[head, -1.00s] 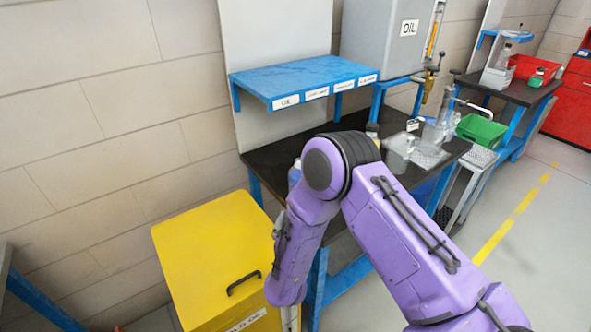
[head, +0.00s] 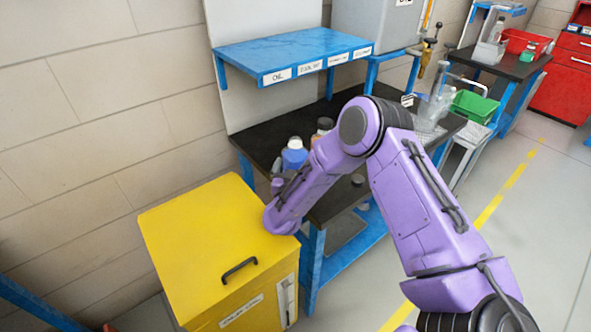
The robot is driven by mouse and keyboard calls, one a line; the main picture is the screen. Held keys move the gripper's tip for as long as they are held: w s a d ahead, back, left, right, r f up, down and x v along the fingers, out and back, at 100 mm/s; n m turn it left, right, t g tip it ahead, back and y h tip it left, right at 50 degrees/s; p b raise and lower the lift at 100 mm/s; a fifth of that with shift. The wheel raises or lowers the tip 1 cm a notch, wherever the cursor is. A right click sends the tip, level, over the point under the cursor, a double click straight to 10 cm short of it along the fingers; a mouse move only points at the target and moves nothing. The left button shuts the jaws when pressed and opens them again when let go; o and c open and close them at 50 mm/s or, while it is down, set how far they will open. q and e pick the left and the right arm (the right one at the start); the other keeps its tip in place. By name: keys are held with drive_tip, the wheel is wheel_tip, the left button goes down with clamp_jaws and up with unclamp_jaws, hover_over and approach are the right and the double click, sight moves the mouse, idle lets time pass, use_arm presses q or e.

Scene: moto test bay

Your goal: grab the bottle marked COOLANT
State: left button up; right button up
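A blue bottle with a pale cap (head: 294,154) stands upright on the black bench top (head: 262,146), under the blue shelf. A container with a brown-grey top (head: 324,126) stands behind it to the right, mostly hidden by my arm. No COOLANT marking can be read on either. My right arm crosses in front of the bench, its wrist end beside the yellow box. Small grey parts (head: 277,178) at the wrist, just left of and below the blue bottle, may be my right gripper; its fingers cannot be made out. My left gripper is not in view.
The blue shelf (head: 290,52) with several labels, one reading OIL, overhangs the bench. A yellow lidded box (head: 190,235) stands in front at the left. Glassware (head: 438,100) and a green bin (head: 474,106) are farther right. The floor at the right is clear.

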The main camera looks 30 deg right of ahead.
sight(302, 151)
drive_tip(key=shift+s+r, duration=0.15)
drive_tip(key=shift+s, duration=0.05)
drive_tip(key=shift+c, duration=0.3)
drive_tip(key=shift+a, duration=0.1)
drive_tip(key=c, duration=0.5)
drive_tip(key=shift+w, duration=0.1)
drive_tip(key=c, duration=0.7)
drive_tip(key=shift+r, duration=0.1)
drive_tip(key=shift+r+p, duration=0.75)
drive_tip(key=shift+p, duration=0.1)
drive_tip(key=s+r+p, duration=0.1)
drive_tip(key=r+p, duration=0.1)
drive_tip(key=s+r+p, duration=0.2)
drive_tip(key=r+p, duration=0.1)
drive_tip(key=s+r+p, duration=0.1)
drive_tip(key=r+p, duration=0.1)
drive_tip(key=p, duration=0.1)
drive_tip(key=shift+s+a+r, duration=0.25)
drive_tip(key=shift+a, duration=0.1)
drive_tip(key=shift+s+a+r+p, duration=0.2)
drive_tip(key=shift+s+r+p, duration=0.3)
drive_tip(key=shift+s, duration=1.05)
drive_tip(key=shift+s+a+r+p, duration=0.25)
drive_tip(key=shift+s+r, duration=0.5)
drive_tip(key=shift+s, duration=0.8)
drive_tip(key=shift+s+a+r+p, duration=0.2)
drive_tip(key=shift+s+r+p, duration=0.3)
drive_tip(key=shift+s, duration=1.05)
